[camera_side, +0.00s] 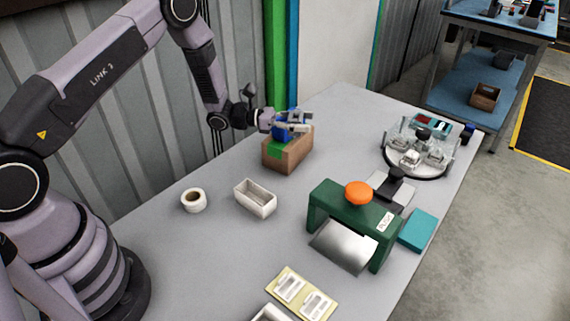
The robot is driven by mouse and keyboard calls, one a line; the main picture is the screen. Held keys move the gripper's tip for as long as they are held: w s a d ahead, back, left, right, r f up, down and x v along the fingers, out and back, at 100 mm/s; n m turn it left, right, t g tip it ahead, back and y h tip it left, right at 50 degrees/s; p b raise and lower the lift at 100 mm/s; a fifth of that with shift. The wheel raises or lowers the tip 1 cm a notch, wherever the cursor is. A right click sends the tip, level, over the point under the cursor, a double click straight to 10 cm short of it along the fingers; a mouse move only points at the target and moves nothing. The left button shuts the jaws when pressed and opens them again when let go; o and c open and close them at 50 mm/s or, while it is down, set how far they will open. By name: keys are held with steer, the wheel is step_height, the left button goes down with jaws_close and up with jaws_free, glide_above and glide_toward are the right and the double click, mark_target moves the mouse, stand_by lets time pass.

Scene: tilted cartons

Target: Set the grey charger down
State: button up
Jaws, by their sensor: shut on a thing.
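My gripper (299,124) is over the top of a brown cardboard carton (286,154) with green tape on its left side. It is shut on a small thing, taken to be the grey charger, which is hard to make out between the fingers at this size. A blue item (279,131) shows at the carton's top, beside and partly behind the gripper. I cannot tell whether the held thing touches the carton or its contents.
A green press with an orange knob (358,193) stands at right front. A round clear-jar stand (419,150) is at the far right. Grey table between carton and stand is clear.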

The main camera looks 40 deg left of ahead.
steer(key=w+d+f+m+g+h, duration=0.1)
steer(key=w+d, duration=0.2)
steer(key=d, duration=0.7)
steer(key=w+d+f+m+g, duration=0.1)
steer(key=w+d+f, duration=0.15)
steer(key=d, duration=0.75)
steer(key=shift+w+d+f, duration=0.1)
steer(key=shift+d+f, duration=0.1)
steer(key=shift+f, duration=1.3)
steer(key=shift+d+f, duration=0.15)
steer(key=shift+f, duration=1.4)
steer(key=shift+w+d+f, duration=0.1)
steer(key=shift+d+f, duration=0.1)
steer(key=shift+f, duration=1.3)
steer(key=shift+f, duration=0.55)
steer(key=o, duration=1.2)
steer(key=shift+s+f, duration=0.1)
steer(key=shift+f, duration=0.05)
steer(key=shift+c, duration=0.2)
